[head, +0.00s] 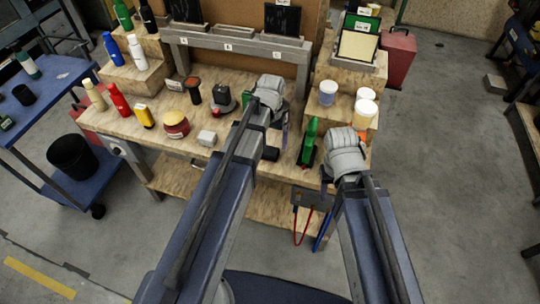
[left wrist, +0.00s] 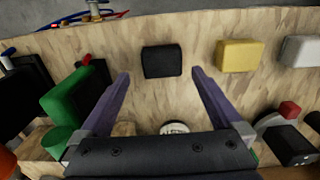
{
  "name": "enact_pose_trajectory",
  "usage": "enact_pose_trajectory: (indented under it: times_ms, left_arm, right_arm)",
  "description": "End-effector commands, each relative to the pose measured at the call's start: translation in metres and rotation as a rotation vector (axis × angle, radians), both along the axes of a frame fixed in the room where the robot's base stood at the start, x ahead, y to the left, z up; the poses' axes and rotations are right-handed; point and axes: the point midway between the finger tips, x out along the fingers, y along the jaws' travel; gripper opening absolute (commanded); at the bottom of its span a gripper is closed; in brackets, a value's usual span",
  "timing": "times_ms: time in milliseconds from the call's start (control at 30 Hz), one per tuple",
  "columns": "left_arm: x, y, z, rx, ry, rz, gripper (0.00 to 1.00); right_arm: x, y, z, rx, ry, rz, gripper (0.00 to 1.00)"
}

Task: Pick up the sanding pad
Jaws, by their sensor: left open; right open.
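A small dark block (left wrist: 162,61) lies on the wooden bench top, between and just beyond the spread fingertips in the left wrist view. In the head view this dark block (head: 270,154) shows near the bench's front edge. A yellow block (left wrist: 240,56) and a pale grey block (left wrist: 301,50) lie in a row beside it; I cannot tell for sure which block is the sanding pad. My left gripper (left wrist: 161,76) is open and empty above the bench. My right gripper (head: 345,160) is over the bench's right part, its fingers mostly hidden; it is open.
A green tool (left wrist: 68,95) stands left of the left gripper in the wrist view. A black-and-red device (head: 222,99), a red-yellow round tin (head: 176,124) and bottles crowd the bench's left. White-lidded jars (head: 365,108) stand at the right. Red and blue-handled tools (head: 302,228) hang at the front.

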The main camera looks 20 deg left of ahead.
Motion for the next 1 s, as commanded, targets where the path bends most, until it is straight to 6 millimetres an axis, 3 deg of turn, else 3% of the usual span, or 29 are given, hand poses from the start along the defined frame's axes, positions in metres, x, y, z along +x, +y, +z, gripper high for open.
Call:
enact_pose_trajectory:
  times_ms: [367,700,1000]
  left_arm:
    - [0.000,0.001,-0.015,0.000,0.000,0.000,1.00]
    - [-0.001,0.003,-0.055,0.000,0.000,0.000,1.00]
    - [-0.001,0.003,-0.057,0.000,0.000,0.000,1.00]
  right_arm:
    - [0.000,0.000,-0.015,0.000,0.000,0.000,0.50]
    - [0.000,0.000,-0.055,0.000,0.000,0.000,0.50]
    - [0.000,0.000,-0.057,0.000,0.000,0.000,0.50]
